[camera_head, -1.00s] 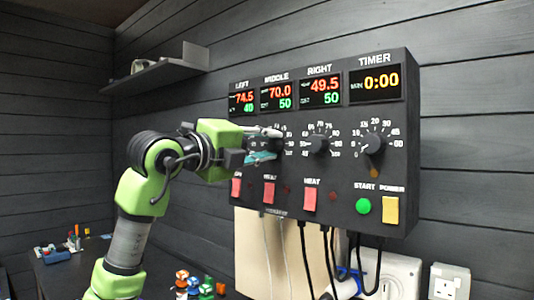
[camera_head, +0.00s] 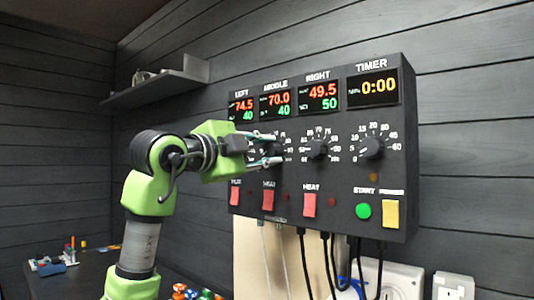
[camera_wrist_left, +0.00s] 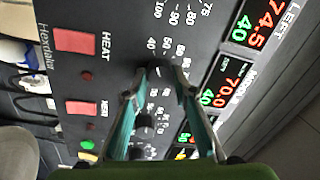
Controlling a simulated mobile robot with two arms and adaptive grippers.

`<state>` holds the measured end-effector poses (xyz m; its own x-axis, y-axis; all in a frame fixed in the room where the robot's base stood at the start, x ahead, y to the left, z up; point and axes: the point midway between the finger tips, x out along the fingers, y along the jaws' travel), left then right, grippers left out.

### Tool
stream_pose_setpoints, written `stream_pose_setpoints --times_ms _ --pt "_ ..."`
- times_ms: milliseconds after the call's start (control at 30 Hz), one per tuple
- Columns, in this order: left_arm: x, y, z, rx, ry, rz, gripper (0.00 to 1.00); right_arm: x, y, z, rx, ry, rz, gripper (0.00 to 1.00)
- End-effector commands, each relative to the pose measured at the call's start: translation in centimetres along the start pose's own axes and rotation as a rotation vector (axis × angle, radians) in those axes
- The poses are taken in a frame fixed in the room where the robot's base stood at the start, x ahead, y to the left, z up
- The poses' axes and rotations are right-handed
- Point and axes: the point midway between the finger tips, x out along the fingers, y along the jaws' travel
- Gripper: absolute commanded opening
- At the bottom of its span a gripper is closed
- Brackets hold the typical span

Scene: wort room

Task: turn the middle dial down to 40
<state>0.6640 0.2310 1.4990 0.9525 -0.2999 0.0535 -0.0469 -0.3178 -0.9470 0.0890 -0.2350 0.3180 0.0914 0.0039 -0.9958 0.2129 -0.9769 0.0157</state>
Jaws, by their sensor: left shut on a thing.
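The control panel (camera_head: 330,180) hangs on the wall, with left, middle and right dials and a timer dial. My left gripper (camera_head: 278,149) is at the middle dial, its fingers shut on the knob. In the left wrist view the middle dial (camera_wrist_left: 162,74) shows between the fingertips of my left gripper (camera_wrist_left: 163,70); in the head view the fingers mostly hide it. The middle display (camera_head: 276,103) reads 70.0 in red and 40 in green. My right gripper is not in view.
The right dial (camera_head: 318,149) and timer dial (camera_head: 371,147) are just to the right of the gripper. Red heat switches (camera_head: 268,200) sit below the dials. Cables hang under the panel. A wall shelf (camera_head: 165,82) is at the left.

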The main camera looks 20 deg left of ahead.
Motion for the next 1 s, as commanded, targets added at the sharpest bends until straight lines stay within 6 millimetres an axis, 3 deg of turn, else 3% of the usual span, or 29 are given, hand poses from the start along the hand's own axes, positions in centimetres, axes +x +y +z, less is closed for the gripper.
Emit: stream_pose_setpoints --times_ms 500,533,600,1000 --pt "0.04 0.06 0.05 -0.023 -0.002 0.002 0.04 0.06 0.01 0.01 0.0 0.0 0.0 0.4" --pt "0.04 0.06 0.05 -0.023 -0.002 0.002 0.28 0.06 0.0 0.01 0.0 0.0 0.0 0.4" --pt "0.04 0.07 0.04 -0.022 -0.002 0.002 0.42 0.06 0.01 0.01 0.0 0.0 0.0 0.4" --pt "-0.42 -0.04 0.04 -0.02 -0.001 -0.001 0.42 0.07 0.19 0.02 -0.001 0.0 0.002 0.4"
